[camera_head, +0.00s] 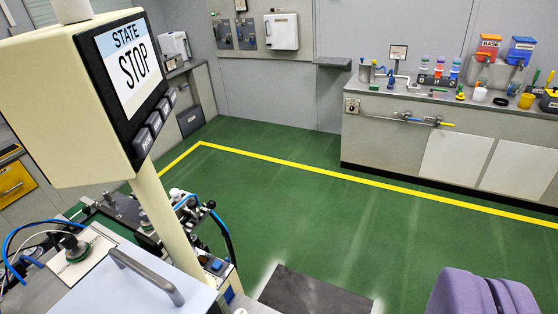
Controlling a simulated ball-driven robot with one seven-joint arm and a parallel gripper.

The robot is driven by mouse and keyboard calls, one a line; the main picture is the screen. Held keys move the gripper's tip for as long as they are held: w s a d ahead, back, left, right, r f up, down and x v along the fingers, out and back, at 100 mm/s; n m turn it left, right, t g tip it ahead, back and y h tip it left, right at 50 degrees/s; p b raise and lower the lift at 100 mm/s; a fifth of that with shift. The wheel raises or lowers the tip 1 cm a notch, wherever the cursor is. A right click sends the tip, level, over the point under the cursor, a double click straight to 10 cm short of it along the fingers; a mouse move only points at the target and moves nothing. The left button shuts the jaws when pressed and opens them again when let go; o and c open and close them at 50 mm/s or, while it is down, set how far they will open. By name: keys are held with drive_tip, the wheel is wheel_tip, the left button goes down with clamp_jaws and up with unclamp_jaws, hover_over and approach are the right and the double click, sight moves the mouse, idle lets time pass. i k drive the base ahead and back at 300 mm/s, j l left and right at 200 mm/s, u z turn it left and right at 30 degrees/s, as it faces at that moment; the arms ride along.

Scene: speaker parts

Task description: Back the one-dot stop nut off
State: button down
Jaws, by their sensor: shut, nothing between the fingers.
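I cannot make out the one-dot stop nut in this view. A machine (125,212) with small knobs, fittings and blue hoses stands at the lower left, partly behind a cream post. Its parts are too small to tell any dot marks.
A cream display box (60,105) reading "STATE STOP" fills the upper left on its post (165,220). A grey-handled cover (140,285) is below. A purple ribbed object (480,293) is at the lower right. A cluttered bench (440,140) stands behind. Green floor (300,210) between is clear.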

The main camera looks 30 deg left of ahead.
sight(82, 246)
drive_tip(key=l+u, duration=0.15)
drive_tip(key=u, duration=0.3)
drive_tip(key=l+u, duration=0.15)
drive_tip(key=u, duration=0.3)
drive_tip(key=l+u, duration=0.15)
drive_tip(key=u, duration=0.3)
drive_tip(key=l+u, duration=0.15)
drive_tip(key=u, duration=0.3)
drive_tip(key=k+j+z, duration=0.15)
drive_tip(key=j, duration=0.25)
drive_tip(key=k+j+z, duration=0.15)
drive_tip(key=j, duration=0.25)
drive_tip(key=k+j+z, duration=0.2)
drive_tip(key=k+j, duration=0.15)
